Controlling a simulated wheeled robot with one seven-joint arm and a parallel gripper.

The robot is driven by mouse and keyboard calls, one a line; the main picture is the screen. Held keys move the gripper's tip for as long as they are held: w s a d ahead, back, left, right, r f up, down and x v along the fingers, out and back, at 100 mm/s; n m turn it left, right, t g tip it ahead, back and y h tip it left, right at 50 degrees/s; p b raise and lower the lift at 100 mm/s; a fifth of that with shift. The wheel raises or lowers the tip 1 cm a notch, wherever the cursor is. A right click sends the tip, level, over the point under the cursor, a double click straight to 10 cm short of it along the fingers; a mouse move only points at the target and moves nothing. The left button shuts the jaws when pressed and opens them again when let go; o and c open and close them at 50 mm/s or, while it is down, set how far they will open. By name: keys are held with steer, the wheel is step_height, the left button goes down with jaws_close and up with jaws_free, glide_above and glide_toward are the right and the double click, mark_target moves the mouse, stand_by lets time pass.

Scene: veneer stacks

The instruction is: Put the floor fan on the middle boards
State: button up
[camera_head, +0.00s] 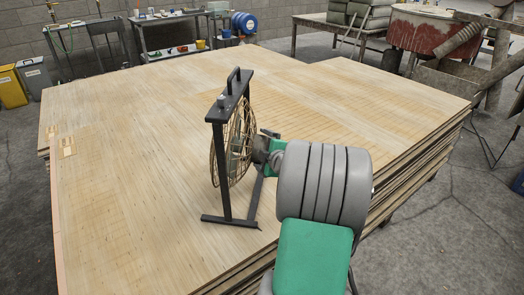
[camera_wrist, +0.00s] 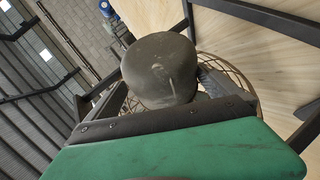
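The floor fan (camera_head: 225,165) has a black upright frame with a top handle, a round wire cage and a grey motor. In the head view it stands upright over the near part of the pale wooden boards (camera_head: 130,200), and its foot appears to rest on them. My gripper (camera_head: 270,148) is at the motor side of the fan. In the wrist view the motor (camera_wrist: 160,70) sits between my fingers, which appear closed against its sides; the motor partly hides them. The boards lie in wide adjoining stacks, and which are the middle ones is hard to tell.
Board tops left of and behind the fan are clear, apart from small wooden pieces (camera_head: 68,147) at the left edge. A workbench (camera_head: 170,50) is behind. A red tub (camera_head: 420,30) and clutter stand at back right.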

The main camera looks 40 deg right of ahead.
steer(key=shift+s+f, duration=0.15)
steer(key=shift+f, duration=0.2)
steer(key=v, duration=0.7)
steer(key=shift+s+r, duration=0.25)
steer(key=shift+r, duration=0.2)
